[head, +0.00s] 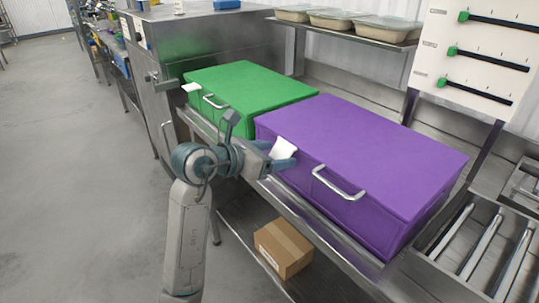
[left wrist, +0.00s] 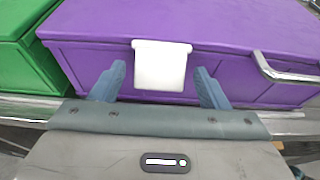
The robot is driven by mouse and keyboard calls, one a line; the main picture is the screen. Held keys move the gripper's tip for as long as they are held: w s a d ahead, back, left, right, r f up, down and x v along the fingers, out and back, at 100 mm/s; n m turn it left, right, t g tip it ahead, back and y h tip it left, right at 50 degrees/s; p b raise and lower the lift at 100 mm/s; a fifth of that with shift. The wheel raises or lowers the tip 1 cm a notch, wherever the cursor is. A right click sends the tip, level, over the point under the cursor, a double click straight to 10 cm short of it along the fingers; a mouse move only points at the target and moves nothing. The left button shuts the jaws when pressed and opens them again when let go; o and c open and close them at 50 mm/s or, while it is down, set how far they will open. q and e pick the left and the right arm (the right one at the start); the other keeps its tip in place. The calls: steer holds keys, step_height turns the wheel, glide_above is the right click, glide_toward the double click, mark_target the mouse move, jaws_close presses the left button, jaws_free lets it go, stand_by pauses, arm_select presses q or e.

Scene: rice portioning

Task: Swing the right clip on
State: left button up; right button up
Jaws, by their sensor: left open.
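The purple box (head: 365,165) stands on the steel counter with its lid down. A white clip (head: 284,148) is at the left part of its front, by the lid edge. In the left wrist view the clip (left wrist: 160,66) lies in front of the purple face, its upper edge near the lid rim. I cannot tell if it is latched. My left gripper (head: 257,143) is open and empty in front of the clip. In the left wrist view its fingers (left wrist: 160,84) stand left and right of the clip, apart from it. My right gripper is out of view.
A green box (head: 250,90) with its own white clip (head: 191,87) stands left of the purple one. A metal handle (head: 338,185) juts from the purple front, right of the clip. A cardboard box (head: 283,248) sits on the shelf below. Open floor lies left.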

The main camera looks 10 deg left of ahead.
arm_select(q)
steer(key=c, duration=0.6)
steer(key=shift+o, duration=0.2)
